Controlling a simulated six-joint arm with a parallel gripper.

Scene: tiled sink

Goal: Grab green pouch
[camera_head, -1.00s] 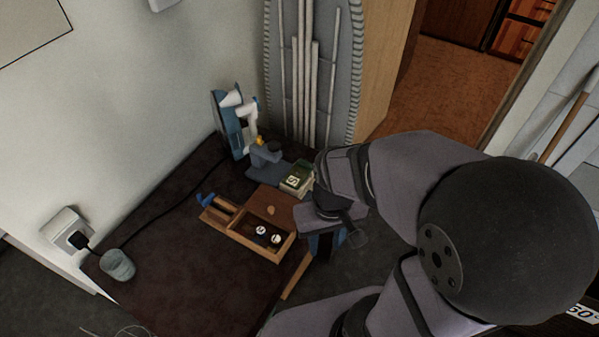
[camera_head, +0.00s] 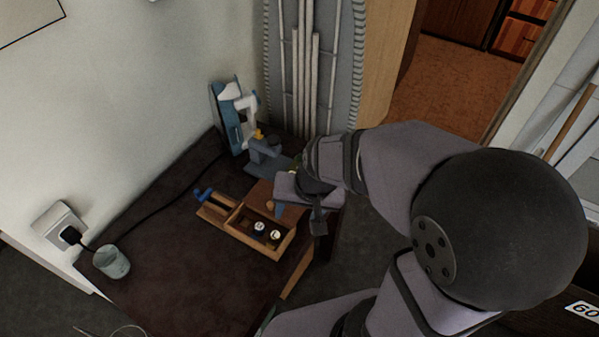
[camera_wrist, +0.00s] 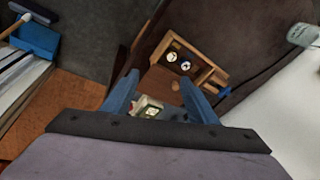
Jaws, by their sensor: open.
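The green pouch, a small boxy green item with a pale label (camera_wrist: 148,108), shows between my fingers in the wrist view, close to the gripper base and partly cut off by it. In the head view my gripper and wrist hide it. My gripper (camera_wrist: 158,84) is open, with its two blue fingers apart and nothing clamped between them. In the head view my gripper (camera_head: 298,210) is over the table's right end, beside the wooden box. I cannot tell how far above the pouch it is.
A wooden box (camera_head: 241,230) with two round items stands left of my gripper, also in the wrist view (camera_wrist: 205,73). A grey vise-like tool (camera_head: 265,155) and a blue-white device (camera_head: 228,115) stand behind. A cup (camera_head: 112,262) is far left. The table's front left is clear.

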